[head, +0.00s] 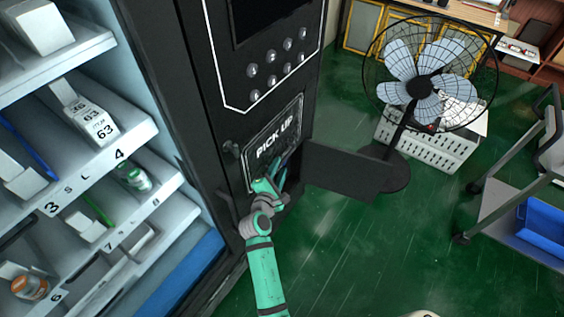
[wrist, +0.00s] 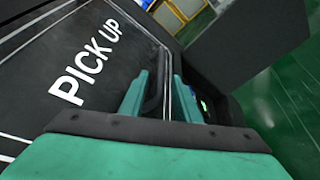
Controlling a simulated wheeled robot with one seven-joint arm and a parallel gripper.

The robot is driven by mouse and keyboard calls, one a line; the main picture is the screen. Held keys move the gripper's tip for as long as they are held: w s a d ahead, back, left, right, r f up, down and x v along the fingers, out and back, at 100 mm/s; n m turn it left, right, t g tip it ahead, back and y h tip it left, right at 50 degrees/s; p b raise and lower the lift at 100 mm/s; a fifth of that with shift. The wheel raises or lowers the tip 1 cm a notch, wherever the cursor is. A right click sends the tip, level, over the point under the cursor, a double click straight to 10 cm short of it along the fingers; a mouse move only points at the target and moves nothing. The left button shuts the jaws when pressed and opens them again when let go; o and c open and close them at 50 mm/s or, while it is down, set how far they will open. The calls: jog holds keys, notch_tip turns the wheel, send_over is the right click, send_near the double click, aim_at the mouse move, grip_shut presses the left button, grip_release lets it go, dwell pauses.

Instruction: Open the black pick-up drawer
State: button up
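The black pick-up drawer front (head: 262,160), marked PICK UP in white, is low on the black vending machine. Its lettered face also fills the left of the wrist view (wrist: 60,115). My gripper (head: 279,172) is at the drawer's lower right part. I cannot make out firm contact with both fingers. Whether the drawer front stands proud of the machine is hard to tell.
A flat dark panel (head: 345,170) juts out right of the drawer. Beyond it are a standing fan (head: 422,87), a white crate (head: 432,145) and a cart (head: 510,205). Lit product shelves (head: 85,190) are at left. Green floor (head: 420,250) is clear in front.

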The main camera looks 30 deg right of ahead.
aim_at(281, 165)
jog(key=x, duration=0.3)
jog(key=shift+d+f, duration=0.1)
jog(key=shift+d, duration=0.15)
jog(key=shift+w+d, duration=0.1)
jog(key=shift+w, duration=0.25)
jog(key=shift+s+d, duration=0.1)
grip_shut()
